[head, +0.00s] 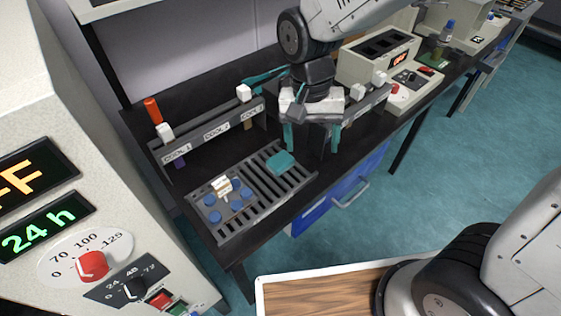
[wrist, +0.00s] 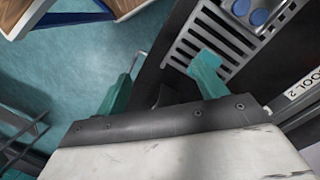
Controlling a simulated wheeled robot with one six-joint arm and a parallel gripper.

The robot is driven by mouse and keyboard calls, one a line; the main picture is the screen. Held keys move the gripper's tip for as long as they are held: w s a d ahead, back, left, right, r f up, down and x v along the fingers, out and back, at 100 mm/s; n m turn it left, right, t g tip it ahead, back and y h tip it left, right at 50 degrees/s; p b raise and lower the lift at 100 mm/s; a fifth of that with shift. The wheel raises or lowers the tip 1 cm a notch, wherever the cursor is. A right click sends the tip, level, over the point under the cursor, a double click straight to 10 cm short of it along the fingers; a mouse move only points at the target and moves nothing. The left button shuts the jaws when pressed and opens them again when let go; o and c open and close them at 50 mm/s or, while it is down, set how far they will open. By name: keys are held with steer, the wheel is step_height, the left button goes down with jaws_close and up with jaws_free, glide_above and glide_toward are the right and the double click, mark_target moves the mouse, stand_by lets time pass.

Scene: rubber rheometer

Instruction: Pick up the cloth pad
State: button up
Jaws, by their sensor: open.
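The cloth pad (head: 281,162) looks like a small flat teal square. It lies on the slatted right part of a grey rack (head: 262,193) on the black bench. My gripper (head: 312,148) is open and empty, its two teal fingers pointing down to the right of the pad in the head view. The fingers are apart from each other, with the left one near the pad's upper right. In the wrist view my gripper (wrist: 168,68) shows both fingers apart.
Blue discs (head: 215,216) sit on the rack's left part with a small cream block (head: 221,185). A labelled cool-station rail (head: 210,130) stands behind. A red cylinder (head: 152,110) is at the back left. A blue drawer (head: 345,190) is under the bench.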

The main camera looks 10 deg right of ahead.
mark_target(280, 159)
steer(key=w+a+f+m, duration=0.1)
steer(key=w+a+m, duration=0.1)
steer(key=w+a+f+m+t, duration=0.1)
steer(key=w+a+m, duration=0.1)
steer(key=w+a+f+m, duration=0.2)
steer(key=shift+m+y, duration=0.4)
steer(key=shift+w+a+m+t, duration=0.2)
steer(key=shift+w+m+t, duration=0.1)
steer(key=shift+m, duration=0.4)
steer(key=f, duration=0.7)
steer(key=shift+s+d+f, duration=0.25)
steer(key=shift+d+f, duration=0.1)
steer(key=shift+d, duration=0.05)
steer(key=shift+c, duration=0.3)
steer(key=c, duration=1.1)
